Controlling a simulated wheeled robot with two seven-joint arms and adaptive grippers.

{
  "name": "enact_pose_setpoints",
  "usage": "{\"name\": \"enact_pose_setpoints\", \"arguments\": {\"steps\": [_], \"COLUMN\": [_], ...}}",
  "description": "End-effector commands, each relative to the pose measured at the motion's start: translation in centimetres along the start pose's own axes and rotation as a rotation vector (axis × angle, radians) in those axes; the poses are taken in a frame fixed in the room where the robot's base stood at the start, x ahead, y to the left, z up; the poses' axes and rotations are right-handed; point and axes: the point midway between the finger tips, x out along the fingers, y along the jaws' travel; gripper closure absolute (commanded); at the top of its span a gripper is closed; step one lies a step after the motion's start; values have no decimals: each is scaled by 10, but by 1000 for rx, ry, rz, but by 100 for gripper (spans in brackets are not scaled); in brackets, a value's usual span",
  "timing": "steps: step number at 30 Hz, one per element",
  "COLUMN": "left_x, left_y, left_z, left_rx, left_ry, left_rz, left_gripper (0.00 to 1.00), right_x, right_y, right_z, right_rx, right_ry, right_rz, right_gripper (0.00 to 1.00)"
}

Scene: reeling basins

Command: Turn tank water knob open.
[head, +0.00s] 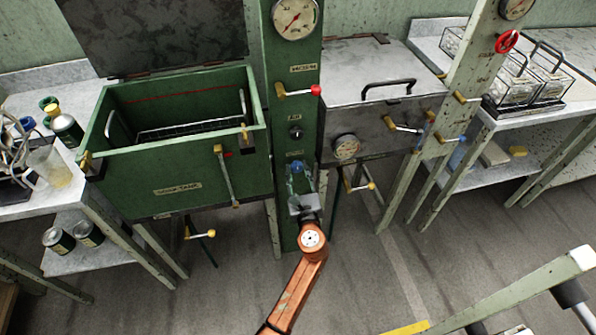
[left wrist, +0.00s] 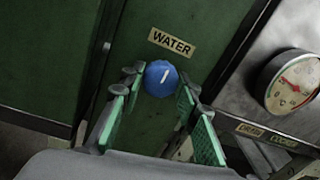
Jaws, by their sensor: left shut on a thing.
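The water knob (head: 297,167) is a small blue round knob low on the green panel post (head: 289,225), between the green tank (head: 180,187) and a metal tank. In the left wrist view the knob (left wrist: 160,78) carries a white line, tilted a little right of upright, under a WATER label (left wrist: 171,42). My left gripper (head: 300,188) is at the post with its arm below. Its green-padded fingers (left wrist: 160,88) stand on both sides of the knob, shut on it. Their exact contact is hard to see. My right gripper is not in view.
A red-tipped lever (head: 299,91) and a dark knob (head: 295,132) sit higher on the post. The metal tank (head: 375,107) stands to the right with a gauge (head: 346,146) and yellow-ended levers. A lever (head: 226,178) hangs on the green tank's front. The floor in front is mostly clear.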

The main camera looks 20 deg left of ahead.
Motion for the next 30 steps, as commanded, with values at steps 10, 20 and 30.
{"name": "enact_pose_setpoints", "arguments": {"steps": [10,20,30], "left_x": [0,0,0], "left_y": [1,1,1], "left_z": [-3,-5,-7], "left_rx": [-126,-415,-739], "left_ry": [-7,-27,-47], "left_rz": [1,-2,-5], "left_gripper": [95,95,95], "right_x": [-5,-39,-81], "right_y": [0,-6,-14], "right_z": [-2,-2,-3], "right_rx": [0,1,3], "right_ry": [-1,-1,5], "right_rz": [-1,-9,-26], "right_gripper": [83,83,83]}}
